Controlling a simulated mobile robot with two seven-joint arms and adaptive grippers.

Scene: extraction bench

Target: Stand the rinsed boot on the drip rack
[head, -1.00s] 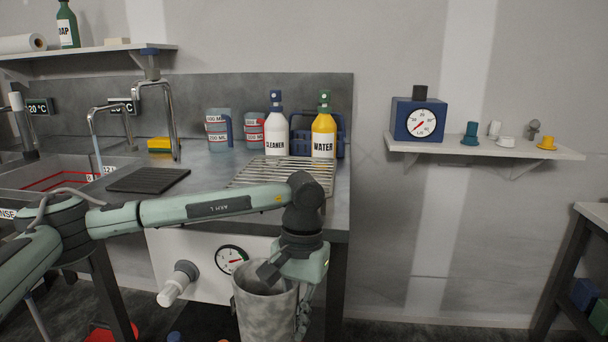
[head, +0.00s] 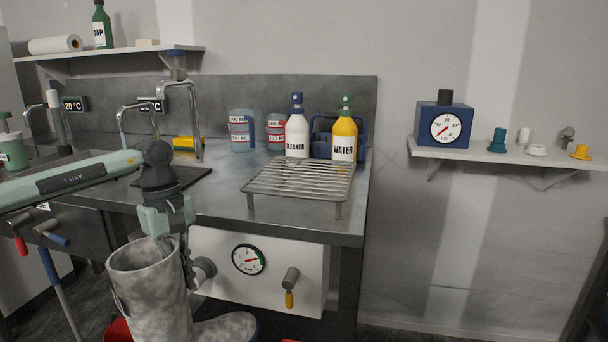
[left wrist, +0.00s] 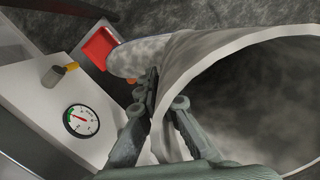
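The boot (head: 150,290) is grey, mottled and upright, with its open top up and its toe to the right, in front of the bench. My left gripper (head: 186,262) is at the right side of the boot's top. In the left wrist view the gripper (left wrist: 160,110) has its fingers on both sides of the wall of the boot (left wrist: 205,60), shut on the rim. The drip rack (head: 298,182), a metal wire rack on short legs, stands empty on the bench, above and right of the boot. My right gripper is out of view.
A cleaner bottle (head: 297,132) and a water bottle (head: 344,136) stand behind the rack. The bench front carries a dial gauge (head: 248,259) and a valve (head: 290,284). A red thing (left wrist: 100,47) is below.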

